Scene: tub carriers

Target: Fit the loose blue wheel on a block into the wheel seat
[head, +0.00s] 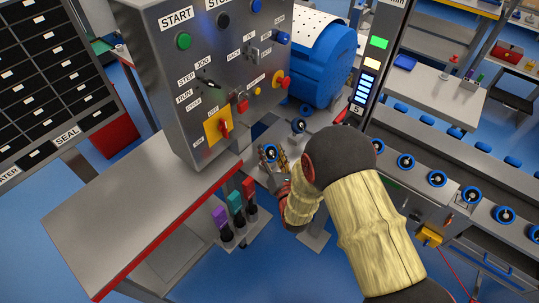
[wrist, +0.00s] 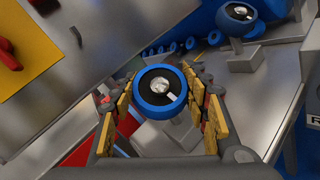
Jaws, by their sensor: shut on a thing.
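A blue wheel (wrist: 160,92) with a black hub, a silver centre and a small white mark sits between the yellow pads of my gripper (wrist: 163,100). The gripper is shut on it. In the head view the same wheel (head: 270,153) shows at my gripper (head: 271,160), beside the control box. A grey stem or post (wrist: 182,128) shows just below the wheel; I cannot tell whether they touch. A second blue wheel (wrist: 236,15) stands on a grey block (wrist: 245,58) at the upper right, apart from my gripper. I cannot make out an empty wheel seat.
The control box (head: 190,110) with buttons and a red switch stands close to the left of my gripper. A red-edged grey table (head: 130,205) and upright coloured-handled tools (head: 235,205) are near. A conveyor (head: 390,150) with several blue wheels runs at the right.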

